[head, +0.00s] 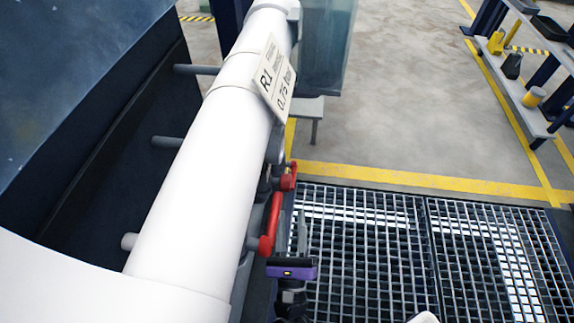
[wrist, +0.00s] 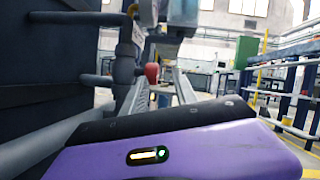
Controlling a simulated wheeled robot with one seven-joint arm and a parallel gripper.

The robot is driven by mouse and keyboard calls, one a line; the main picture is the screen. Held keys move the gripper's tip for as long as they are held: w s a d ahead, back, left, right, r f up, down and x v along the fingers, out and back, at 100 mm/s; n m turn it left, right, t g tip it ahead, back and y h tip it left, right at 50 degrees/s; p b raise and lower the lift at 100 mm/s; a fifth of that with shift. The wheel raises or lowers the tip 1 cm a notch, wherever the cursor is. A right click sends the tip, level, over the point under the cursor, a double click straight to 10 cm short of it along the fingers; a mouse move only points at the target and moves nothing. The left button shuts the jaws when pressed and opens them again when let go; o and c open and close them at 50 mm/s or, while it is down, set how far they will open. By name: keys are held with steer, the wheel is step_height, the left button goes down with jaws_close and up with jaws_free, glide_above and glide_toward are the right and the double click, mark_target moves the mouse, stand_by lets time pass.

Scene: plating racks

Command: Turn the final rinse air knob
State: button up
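Red valve handles show on the right side of a large white pipe in the head view. The nearer, longer red handle (head: 270,226) is beside my gripper, and a smaller red one (head: 289,177) is farther along. In the wrist view a red knob (wrist: 152,73) appears in line with the gap between my fingers. I cannot tell which handle is the final rinse air knob. My purple-bodied gripper (head: 300,222) is open and appears empty, pointing along the pipe. It also shows in the wrist view (wrist: 160,82). Contact with the red handle cannot be made out.
The white pipe (head: 205,160) carries a tilted label (head: 274,82) reading R1 and 0.75 bar. A dark tank wall (head: 90,130) with grey pipe stubs lies left. Metal grating (head: 375,255) covers the floor at right. A shelf (head: 520,80) stands far right; open floor lies between.

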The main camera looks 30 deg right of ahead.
mark_target(286, 177)
steer(key=w+d+r+m+h, duration=0.1)
steer(key=w+m, duration=0.1)
steer(key=w, duration=0.2)
steer(key=w+d+r+m+g, duration=0.1)
steer(key=w+d+r, duration=0.1)
steer(key=w, duration=0.2)
steer(key=w+d+r+m+h, duration=0.1)
steer(key=w+d+m, duration=0.1)
steer(key=w, duration=0.2)
steer(key=shift+r+m+g+h, duration=0.3)
jaws_close()
steer(key=shift+d+r+p, duration=0.1)
steer(key=shift+r+p, duration=0.05)
steer(key=shift+p, duration=0.2)
